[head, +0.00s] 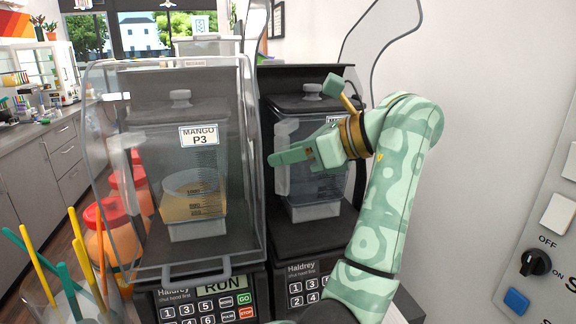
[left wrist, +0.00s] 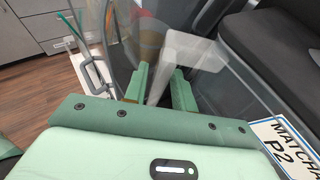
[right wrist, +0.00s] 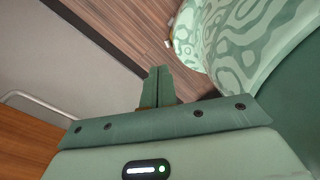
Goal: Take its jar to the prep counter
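The left blender holds a clear jar (head: 182,215) labelled MANGO P3 with tan contents, under a lowered clear hood (head: 95,190). Its display reads RUN. The right blender holds another clear jar (head: 314,212), partly behind my arm. The left wrist view shows a label MATCHA P2 (left wrist: 287,145) beside my gripper. My left gripper (head: 275,157) is at the upper left of the right jar. Its fingers (left wrist: 160,88) are apart, with a pale translucent bar, apparently a jar handle (left wrist: 172,62), between them; a firm hold is not visible. My right gripper (right wrist: 158,82) is shut and empty, above the floor.
The right blender's clear hood (head: 385,30) is raised. Red-capped jars (head: 103,213) and a container of coloured sticks (head: 75,290) stand left of the blenders. A grey counter (head: 40,150) runs along the far left. A switch panel (head: 545,240) is close at right.

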